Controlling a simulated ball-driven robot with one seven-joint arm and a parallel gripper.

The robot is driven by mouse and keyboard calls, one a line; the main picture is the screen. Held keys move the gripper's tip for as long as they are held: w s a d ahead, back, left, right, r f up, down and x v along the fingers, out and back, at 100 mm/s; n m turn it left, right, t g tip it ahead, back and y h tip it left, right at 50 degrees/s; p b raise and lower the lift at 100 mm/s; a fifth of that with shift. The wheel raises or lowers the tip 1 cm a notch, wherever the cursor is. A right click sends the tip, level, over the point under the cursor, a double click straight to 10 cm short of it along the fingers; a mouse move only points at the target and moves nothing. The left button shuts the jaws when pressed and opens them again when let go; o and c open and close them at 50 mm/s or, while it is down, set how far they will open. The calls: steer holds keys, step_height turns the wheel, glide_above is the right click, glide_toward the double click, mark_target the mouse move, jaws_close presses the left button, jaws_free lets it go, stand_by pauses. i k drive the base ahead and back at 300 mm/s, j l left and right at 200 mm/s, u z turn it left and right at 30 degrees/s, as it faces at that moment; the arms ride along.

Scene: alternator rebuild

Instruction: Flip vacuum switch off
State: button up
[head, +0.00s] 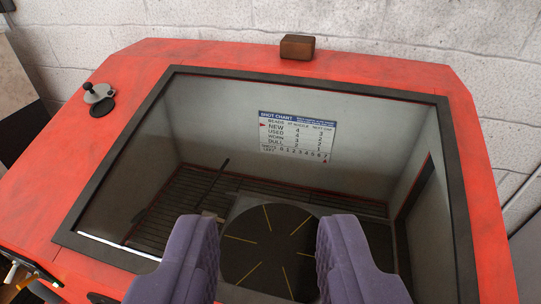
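My gripper (268,225) shows at the bottom centre, its two purple padded fingers wide apart with nothing between them. It is in front of the window of a red cabinet (455,88). No switch is labelled as the vacuum switch, so I cannot tell which control it is. A small grey lever with a dark knob (97,93) stands on the cabinet's top left. At the lower left edge is a partly cut-off control with a pale lever (12,272). My gripper is apart from both.
A black-framed window (310,83) shows the cabinet's inside, with a slatted floor, a dark round turntable (262,245) with yellow lines and a shot chart (297,136). A brown block (297,46) sits on the top back edge. A white block wall (400,25) stands behind.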

mark_target(36, 275)
steer(key=u, duration=1.25)
